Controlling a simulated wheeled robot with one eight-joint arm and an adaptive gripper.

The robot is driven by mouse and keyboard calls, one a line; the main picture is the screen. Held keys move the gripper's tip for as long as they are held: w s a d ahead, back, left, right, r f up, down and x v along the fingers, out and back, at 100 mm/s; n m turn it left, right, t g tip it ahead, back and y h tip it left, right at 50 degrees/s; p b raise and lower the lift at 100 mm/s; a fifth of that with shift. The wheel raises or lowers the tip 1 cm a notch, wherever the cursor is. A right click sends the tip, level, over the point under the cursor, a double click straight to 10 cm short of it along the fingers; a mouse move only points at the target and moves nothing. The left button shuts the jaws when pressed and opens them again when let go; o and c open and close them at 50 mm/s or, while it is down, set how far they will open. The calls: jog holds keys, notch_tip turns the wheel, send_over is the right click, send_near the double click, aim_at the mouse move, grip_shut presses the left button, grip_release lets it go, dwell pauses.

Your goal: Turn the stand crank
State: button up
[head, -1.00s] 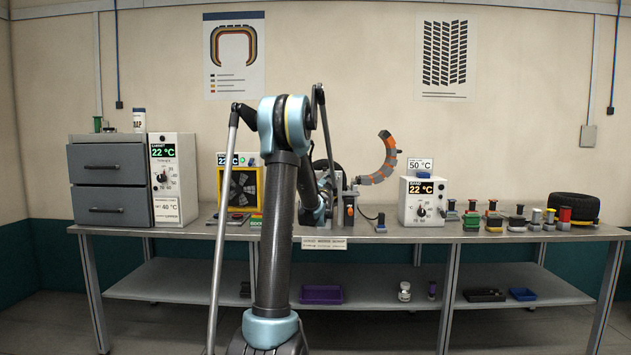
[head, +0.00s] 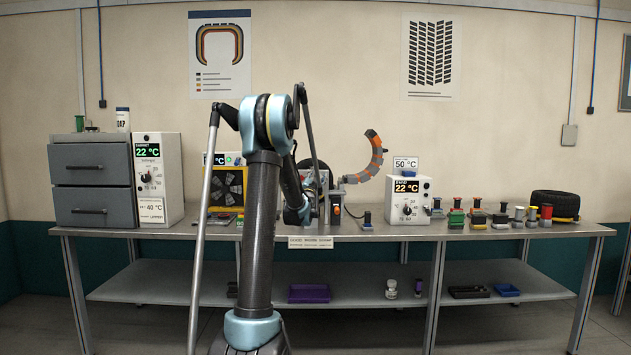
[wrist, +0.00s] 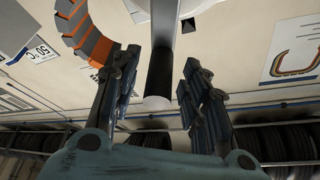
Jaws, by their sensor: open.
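The stand (head: 324,194) is at the middle of the bench, partly hidden behind my arm in the head view. A curved grey and orange segmented piece (head: 375,160) rises at its right; it also shows at upper left in the wrist view (wrist: 82,30). In the wrist view a dark cylindrical handle (wrist: 161,72) with a pale end, apparently the crank's grip, lies between my fingers. My gripper (wrist: 158,82) is open, one finger on each side of the handle, with visible gaps. The crank's arm is hard to make out in the head view.
A white control box (head: 408,200) reading 22 °C stands right of the stand. Several small spools and clamps and a tyre (head: 555,204) are farther right. A drawer cabinet (head: 92,182) and a yellow-framed fan (head: 226,188) stand left. The bench front (head: 380,236) is mostly clear.

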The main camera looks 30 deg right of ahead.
jog(key=v, duration=1.2)
jog(key=shift+w+a, duration=0.1)
jog(key=shift+a, duration=0.05)
jog(key=w+a+f+n+y, duration=0.1)
jog(key=a+f+n+y, duration=0.2)
jog(key=a, duration=0.5)
jog(key=w+a+f+n+y, duration=0.15)
jog(key=a+y, duration=0.25)
jog(key=a, duration=0.4)
jog(key=s+a+f+n+g+y, duration=0.2)
jog(key=s+a+f, duration=0.15)
jog(key=a, duration=0.35)
jog(key=s+a+f+n+g+y, duration=0.2)
jog(key=s+a+y, duration=0.15)
jog(key=a, duration=0.35)
jog(key=s+a+f+n+g, duration=0.2)
jog(key=s+a+f, duration=0.3)
jog(key=s, duration=0.6)
jog(key=s+a+f+n+g+y, duration=0.1)
jog(key=s+a+f+g, duration=0.3)
jog(key=s, duration=0.6)
jog(key=s+a+f+n+g+y, duration=0.1)
jog(key=s+a+f+n+g, duration=0.2)
jog(key=s+a+f, duration=0.3)
jog(key=s+f+n, duration=0.1)
jog(key=s, duration=0.4)
jog(key=shift+s+a+f+g, duration=0.35)
jog(key=shift+a+g, duration=0.05)
